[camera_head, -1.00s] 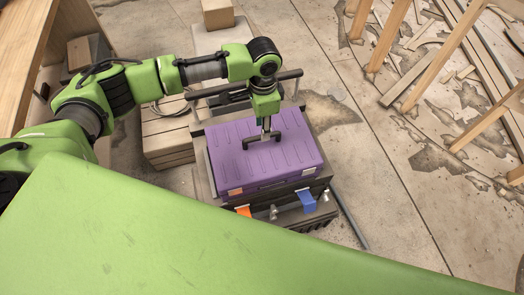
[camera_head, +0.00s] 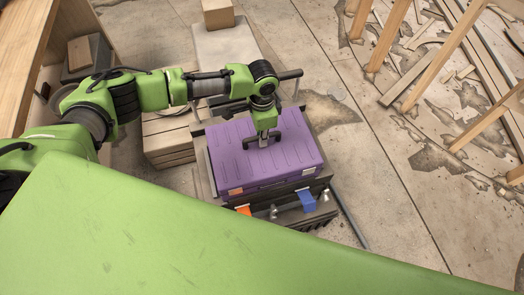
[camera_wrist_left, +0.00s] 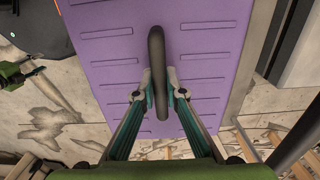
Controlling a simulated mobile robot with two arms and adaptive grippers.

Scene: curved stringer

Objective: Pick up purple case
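The purple case (camera_head: 290,156) lies flat on a dark toolbox, with its black handle standing up from the lid. My left gripper (camera_head: 264,138) is at the handle, pointing down from above. In the left wrist view the dark handle (camera_wrist_left: 157,45) runs between my two teal-sided fingers (camera_wrist_left: 159,84). The fingertips are close against both sides of the handle and look shut on it. The ribbed purple lid (camera_wrist_left: 205,60) lies below the fingers. The case shows no clear gap to the toolbox. My right gripper is not in view.
The dark toolbox (camera_head: 290,211) with orange and blue latches is under the case. A slatted wooden crate (camera_head: 168,140) stands to the left. Wooden posts (camera_head: 433,55) stand at the right, with open floor between.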

